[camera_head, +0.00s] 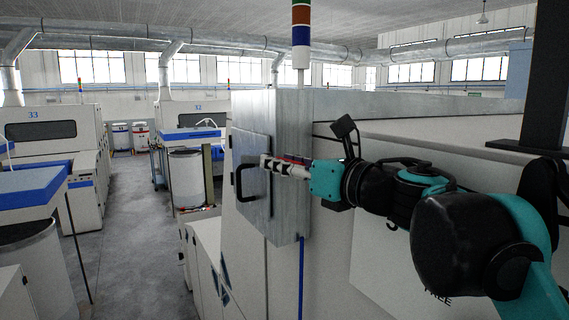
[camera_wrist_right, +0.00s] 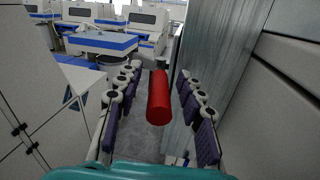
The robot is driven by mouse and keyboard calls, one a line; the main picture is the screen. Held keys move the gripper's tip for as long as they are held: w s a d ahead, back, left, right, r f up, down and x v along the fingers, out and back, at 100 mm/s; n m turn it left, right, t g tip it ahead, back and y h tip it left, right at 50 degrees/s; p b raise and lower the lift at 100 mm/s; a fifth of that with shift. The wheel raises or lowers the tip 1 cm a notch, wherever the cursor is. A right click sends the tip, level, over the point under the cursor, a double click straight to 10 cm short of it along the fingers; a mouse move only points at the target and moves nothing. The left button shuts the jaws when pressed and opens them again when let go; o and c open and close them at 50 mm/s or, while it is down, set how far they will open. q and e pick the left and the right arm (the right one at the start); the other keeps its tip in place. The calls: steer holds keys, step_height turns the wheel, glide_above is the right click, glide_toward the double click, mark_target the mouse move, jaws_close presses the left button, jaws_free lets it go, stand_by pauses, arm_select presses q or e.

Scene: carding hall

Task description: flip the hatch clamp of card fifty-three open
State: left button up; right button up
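The grey metal hatch (camera_head: 251,205), with a black bar handle (camera_head: 240,184), is on the end of the large machine in the head view. A red clamp handle (camera_wrist_right: 158,98) stands out between the fingers of my right gripper (camera_wrist_right: 159,73) in the right wrist view. Gaps show on both sides of it, so the fingers are open around it and not touching. In the head view my right gripper (camera_head: 272,165) is in front of the grey box, and only a thin red strip of the handle shows. The clamp's base is hidden. My left gripper is not in view.
A grey metal box side (camera_head: 290,120) and a light machine wall (camera_head: 400,145) lie close to my right arm. A signal tower (camera_head: 301,30) rises above. An aisle floor (camera_head: 135,220) is free at left, between other cards and cans.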

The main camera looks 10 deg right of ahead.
step_height(320, 180, up, 10)
stand_by(0.5)
steer(key=shift+f, duration=0.1)
